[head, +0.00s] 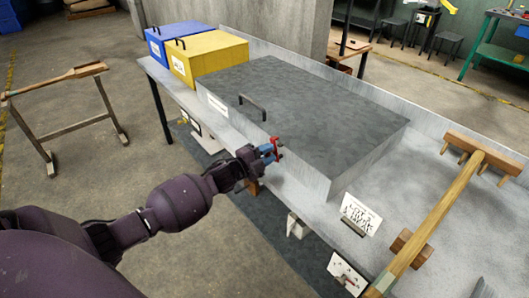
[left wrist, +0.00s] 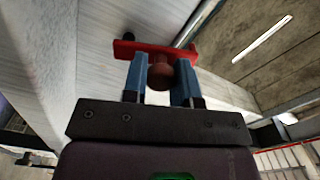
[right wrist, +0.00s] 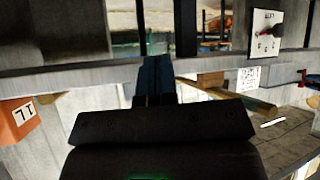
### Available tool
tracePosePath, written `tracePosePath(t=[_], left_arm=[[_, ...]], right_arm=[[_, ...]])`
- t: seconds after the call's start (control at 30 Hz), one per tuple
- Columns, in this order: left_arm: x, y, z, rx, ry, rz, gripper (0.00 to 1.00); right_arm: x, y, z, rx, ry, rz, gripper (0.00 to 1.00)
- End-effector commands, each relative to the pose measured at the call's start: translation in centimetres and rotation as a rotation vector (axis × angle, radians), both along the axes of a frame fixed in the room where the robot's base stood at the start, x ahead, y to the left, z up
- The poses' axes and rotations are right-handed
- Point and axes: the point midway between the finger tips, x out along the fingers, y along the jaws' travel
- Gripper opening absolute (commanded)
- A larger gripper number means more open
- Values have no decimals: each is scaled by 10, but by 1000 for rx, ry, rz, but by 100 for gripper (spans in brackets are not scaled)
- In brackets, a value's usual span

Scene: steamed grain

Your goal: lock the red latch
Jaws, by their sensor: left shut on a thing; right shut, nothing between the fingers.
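The red latch (head: 277,147) is on the front side of the big grey metal box (head: 300,112) in the head view. In the left wrist view the latch (left wrist: 185,51) is a red bar lying across, with a round dark-red knob (left wrist: 161,77) below it. My left gripper (head: 267,151) is at the latch, its two blue fingers on either side of the knob and shut on it. My right gripper (right wrist: 155,78) is shut and empty in the right wrist view, away from the box front; it is not seen in the head view.
The grey box has a black handle (head: 252,107) on its lid. Blue (head: 184,31) and yellow (head: 209,56) boxes stand at the far left end of the metal table. A sawhorse (head: 62,92) stands left.

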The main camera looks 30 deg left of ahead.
Motion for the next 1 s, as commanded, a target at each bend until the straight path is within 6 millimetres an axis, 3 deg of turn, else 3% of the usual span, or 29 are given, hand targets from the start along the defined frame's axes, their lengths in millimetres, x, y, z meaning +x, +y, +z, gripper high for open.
tracePosePath(t=[0.4,1.0], left_arm=[[-3,-9,0,242,-87,1,0],[-4,-10,0,308,-111,1,0]], right_arm=[[5,0,6,-1,-14,4,0],[5,-1,7,-6,-16,9,0]])
